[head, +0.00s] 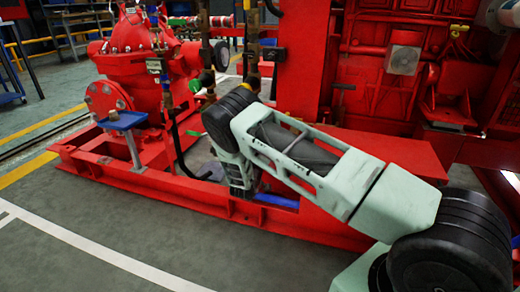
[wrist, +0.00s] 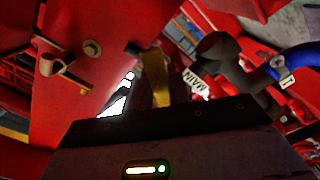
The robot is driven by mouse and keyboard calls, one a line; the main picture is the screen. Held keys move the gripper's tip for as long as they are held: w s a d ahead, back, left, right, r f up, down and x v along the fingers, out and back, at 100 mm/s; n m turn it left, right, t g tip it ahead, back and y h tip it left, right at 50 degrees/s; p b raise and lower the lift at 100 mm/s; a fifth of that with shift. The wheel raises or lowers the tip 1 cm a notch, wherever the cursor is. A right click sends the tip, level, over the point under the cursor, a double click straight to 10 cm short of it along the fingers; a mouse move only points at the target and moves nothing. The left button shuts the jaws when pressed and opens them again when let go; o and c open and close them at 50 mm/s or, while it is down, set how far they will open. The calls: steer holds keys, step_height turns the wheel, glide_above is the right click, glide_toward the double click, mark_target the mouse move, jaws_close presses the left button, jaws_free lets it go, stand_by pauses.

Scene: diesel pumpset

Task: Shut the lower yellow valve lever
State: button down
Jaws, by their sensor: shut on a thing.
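The yellow valve lever (wrist: 155,77) stands up just beyond the front edge of my gripper (wrist: 158,104) in the wrist view. My gripper is shut on this lever, though the dark gripper body hides the fingertips and the lever's lower end. The arm hides the gripped lever there. A small yellow piece (head: 253,83) shows on a dark vertical pipe just above my arm; I cannot tell whether it is the same lever.
A red pump (head: 135,50) stands on the red base frame (head: 150,185) at the left. The red engine (head: 385,75) rises at the right. In the wrist view a red plate (wrist: 75,75) is close at the left and a blue hose (wrist: 300,57) at the right. The floor (head: 90,260) in front is clear.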

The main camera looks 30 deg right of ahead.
steer(key=n, duration=0.1)
steer(key=r+n+p, duration=0.1)
steer(key=s+r+n+p, duration=0.1)
steer(key=shift+d+n, duration=0.25)
steer(key=shift+n, duration=0.05)
steer(key=shift+s+d+r+n+p, duration=0.1)
steer(key=shift+r+n+p, duration=0.25)
steer(key=shift+n+p, duration=0.35)
steer(key=shift+r+n+p, duration=0.35)
steer(key=shift+n, duration=0.55)
steer(key=c, duration=1.3)
jaws_free()
steer(key=shift+r, duration=0.1)
steer(key=p+v, duration=0.5)
steer(key=v, duration=1.2)
steer(key=shift+s, duration=0.15)
